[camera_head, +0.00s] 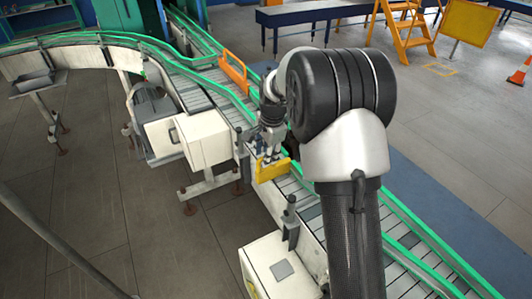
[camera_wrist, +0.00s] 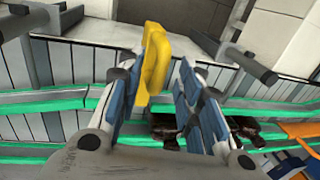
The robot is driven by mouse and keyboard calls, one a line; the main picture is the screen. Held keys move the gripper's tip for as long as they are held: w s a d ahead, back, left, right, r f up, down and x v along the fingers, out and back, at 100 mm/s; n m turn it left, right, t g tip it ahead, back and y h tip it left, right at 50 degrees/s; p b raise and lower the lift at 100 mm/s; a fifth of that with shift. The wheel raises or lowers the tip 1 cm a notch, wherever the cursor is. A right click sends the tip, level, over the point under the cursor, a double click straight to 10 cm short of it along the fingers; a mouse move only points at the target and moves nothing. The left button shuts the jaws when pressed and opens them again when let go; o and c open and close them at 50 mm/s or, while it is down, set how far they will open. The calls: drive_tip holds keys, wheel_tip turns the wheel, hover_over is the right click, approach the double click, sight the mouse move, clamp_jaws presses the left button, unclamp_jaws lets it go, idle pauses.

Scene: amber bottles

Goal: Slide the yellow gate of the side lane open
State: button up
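The yellow gate (camera_head: 271,170) is a small upright plate at the side of the roller conveyor, below my gripper in the head view. In the wrist view the yellow gate (camera_wrist: 154,60) rises between my gripper's blue-padded fingers, close against the left finger. My gripper (camera_head: 268,152) points down at it, and the wrist view shows my gripper (camera_wrist: 172,80) with a clear gap between the right finger and the gate. It is open. Whether the left pad touches the gate cannot be told. The gate's lower part is hidden by the fingers.
An orange gate (camera_head: 234,72) stands farther up the conveyor, where lanes meet. Green rails (camera_head: 430,235) edge the rollers. White boxes (camera_head: 205,138) and dark posts (camera_head: 290,222) stand beside the lane. Dark brown objects (camera_wrist: 245,130) lie near the rail. Yellow steps (camera_head: 405,30) are far off.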

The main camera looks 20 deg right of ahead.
wheel_tip(320, 180, up, 12)
drive_tip(key=s, duration=0.2)
drive_tip(key=shift+s+d+f, duration=0.15)
drive_tip(key=shift+d, duration=0.15)
drive_tip(key=s+a+r+n+b, duration=0.1)
drive_tip(key=s+a+n, duration=0.15)
drive_tip(key=s, duration=0.35)
drive_tip(key=s+a+r+n+t+b, duration=0.1)
drive_tip(key=s+r+n+b, duration=0.15)
drive_tip(key=s, duration=0.25)
drive_tip(key=s+a+r+n, duration=0.1)
drive_tip(key=s+n, duration=0.2)
drive_tip(key=s, duration=0.3)
drive_tip(key=s+a+f+n+t+b, duration=0.1)
drive_tip(key=s+f+n, duration=0.6)
drive_tip(key=s, duration=0.9)
drive_tip(key=a+f+b, duration=0.1)
drive_tip(key=b, duration=0.1)
drive_tip(key=shift+s+n+b, duration=0.3)
drive_tip(key=shift+s, duration=0.1)
drive_tip(key=shift+a+f, duration=0.1)
